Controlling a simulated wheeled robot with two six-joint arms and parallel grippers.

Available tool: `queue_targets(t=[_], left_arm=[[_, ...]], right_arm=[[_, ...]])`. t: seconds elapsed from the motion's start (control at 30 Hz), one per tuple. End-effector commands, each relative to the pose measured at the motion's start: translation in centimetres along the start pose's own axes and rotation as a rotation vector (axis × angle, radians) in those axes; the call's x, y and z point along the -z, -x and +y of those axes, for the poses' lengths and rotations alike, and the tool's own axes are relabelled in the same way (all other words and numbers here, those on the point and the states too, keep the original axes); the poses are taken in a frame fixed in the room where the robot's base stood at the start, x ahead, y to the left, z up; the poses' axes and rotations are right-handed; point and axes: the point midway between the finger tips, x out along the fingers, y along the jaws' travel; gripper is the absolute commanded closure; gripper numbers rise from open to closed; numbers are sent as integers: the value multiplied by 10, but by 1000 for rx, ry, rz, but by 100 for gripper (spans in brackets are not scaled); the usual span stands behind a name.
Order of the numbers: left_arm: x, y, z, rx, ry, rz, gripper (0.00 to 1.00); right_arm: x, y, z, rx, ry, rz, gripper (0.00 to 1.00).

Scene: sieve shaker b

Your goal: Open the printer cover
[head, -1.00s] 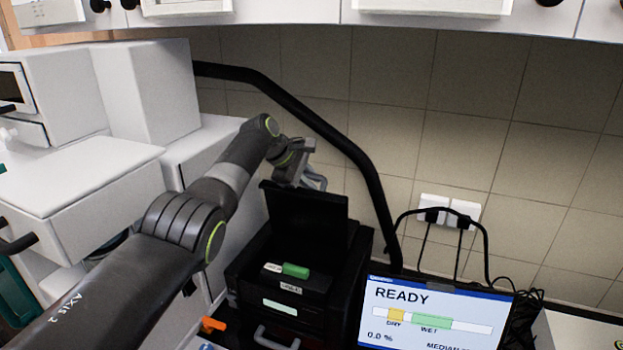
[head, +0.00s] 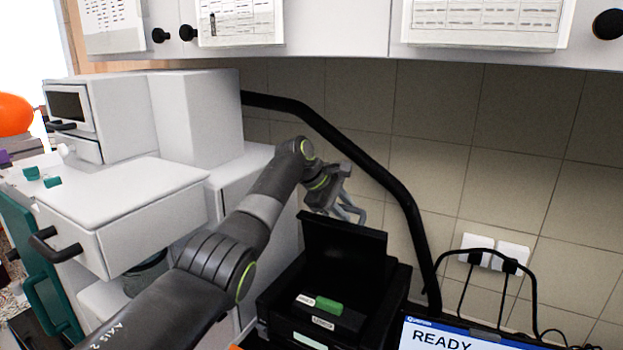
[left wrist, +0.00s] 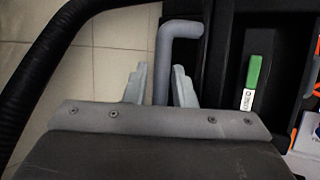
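The black printer (head: 388,300) stands at the lower middle of the head view. Its cover (head: 343,247) stands raised, close to upright, at the back of the opening. Inside lies a green piece (head: 328,304) with a white label, which also shows in the left wrist view (left wrist: 253,75). My left gripper (head: 348,208) is behind the cover's top edge. In the left wrist view my left gripper (left wrist: 159,68) has its fingers apart. My right gripper is not in view.
A screen reading READY (head: 460,338) stands right of the printer. A thick black hose (head: 385,180) runs along the tiled wall behind. White machines (head: 125,215) stand at left, and wall cabinets (head: 340,30) hang above.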

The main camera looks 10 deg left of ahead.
Motion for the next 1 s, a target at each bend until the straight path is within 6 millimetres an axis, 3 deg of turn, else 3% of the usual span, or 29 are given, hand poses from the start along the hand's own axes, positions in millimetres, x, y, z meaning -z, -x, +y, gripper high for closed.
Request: queue_targets(t=[0.17, 0.4, 0.6, 0.8, 1.0], left_arm=[[3, 26, -2, -4, -1, 3, 77], [3, 84, -3, -2, -1, 4, 77], [2, 124, -2, 1, 1, 2, 77], [2, 142, -2, 5, 2, 0, 77], [1, 145, -1, 7, 2, 0, 77]], right_arm=[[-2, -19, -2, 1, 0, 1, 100], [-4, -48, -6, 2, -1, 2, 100], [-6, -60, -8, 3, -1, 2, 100], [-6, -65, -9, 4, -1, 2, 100], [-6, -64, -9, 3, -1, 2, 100]])
